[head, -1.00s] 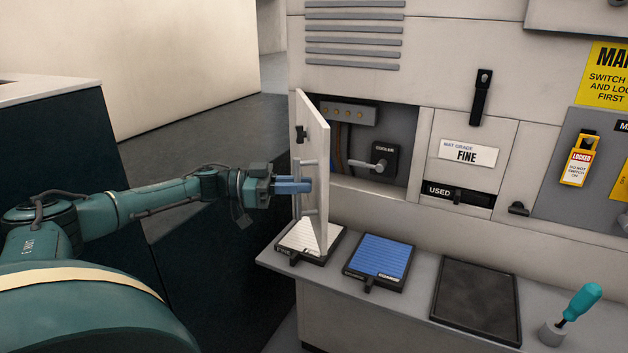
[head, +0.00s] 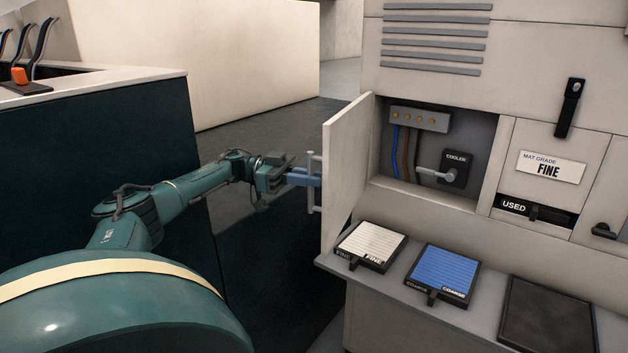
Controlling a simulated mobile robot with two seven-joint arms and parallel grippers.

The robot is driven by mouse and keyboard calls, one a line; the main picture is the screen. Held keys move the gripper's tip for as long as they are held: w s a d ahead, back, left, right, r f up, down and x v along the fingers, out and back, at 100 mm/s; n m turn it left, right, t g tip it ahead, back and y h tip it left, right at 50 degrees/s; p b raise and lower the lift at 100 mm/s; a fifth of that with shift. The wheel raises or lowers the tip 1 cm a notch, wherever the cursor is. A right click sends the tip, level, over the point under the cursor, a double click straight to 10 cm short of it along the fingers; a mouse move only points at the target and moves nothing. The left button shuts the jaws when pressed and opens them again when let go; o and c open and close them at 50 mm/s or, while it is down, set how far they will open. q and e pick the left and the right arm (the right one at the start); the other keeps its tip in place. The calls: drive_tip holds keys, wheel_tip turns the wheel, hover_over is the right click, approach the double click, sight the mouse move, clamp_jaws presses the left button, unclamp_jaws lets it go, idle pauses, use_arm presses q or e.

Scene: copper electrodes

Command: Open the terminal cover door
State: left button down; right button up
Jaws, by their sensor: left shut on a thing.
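The terminal cover door (head: 346,165) is a pale panel hinged at the left of a recess in the grey cabinet. It stands swung well out, and the recess (head: 470,132) behind it is exposed. Inside show a terminal strip (head: 420,119), blue and brown wires, and a cooler switch (head: 455,167) with a grey lever. My left gripper (head: 312,178) is at the door's outer face, shut on its upright bar handle (head: 314,200). The fingertips are partly hidden by the handle and the door edge. My right gripper is out of view.
A shelf below the recess holds a white fine mat (head: 370,244), a blue coarse mat (head: 440,273) and a dark empty-looking tray (head: 546,315). A dark green counter (head: 95,130) stands at left. Floor shows between counter and cabinet.

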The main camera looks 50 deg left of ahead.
use_arm(q)
drive_tip(key=c, duration=1.5)
unclamp_jaws()
wheel_tip(320, 180, up, 10)
drive_tip(key=shift+r, duration=0.1)
